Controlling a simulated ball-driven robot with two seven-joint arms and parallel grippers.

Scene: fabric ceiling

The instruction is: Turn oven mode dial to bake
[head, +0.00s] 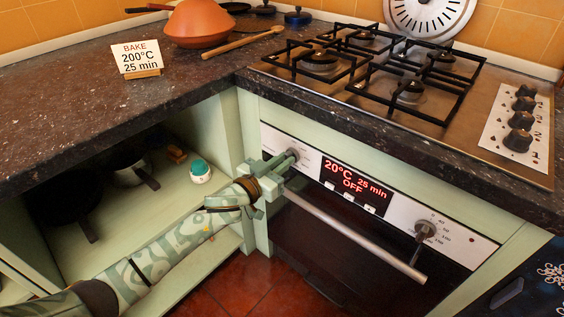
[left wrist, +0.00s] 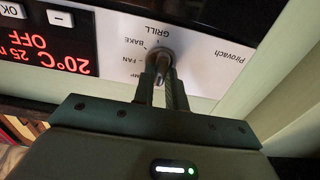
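The oven mode dial (left wrist: 158,62) is a small grey knob on the white left part of the oven panel (head: 308,157). In the left wrist view its printed marks show upside down: GRILL, BAKE, FAN and one partly hidden. My left gripper (head: 281,162) is at the dial. In the left wrist view its two fingers (left wrist: 162,88) stand close together on either side of the knob and look shut on it. The fingers partly cover the dial, and its exact pointing is hard to tell. The red display (head: 354,184) reads 20°C, 25 min, OFF. My right gripper is not in view.
A card (head: 137,58) on the counter reads BAKE 200°C 25 min. A second dial (head: 425,230) sits on the panel's right. The oven door handle (head: 350,233) runs below my left gripper. An open shelf holds a white-and-teal jar (head: 200,172) and pans. The gas hob (head: 390,85) is above.

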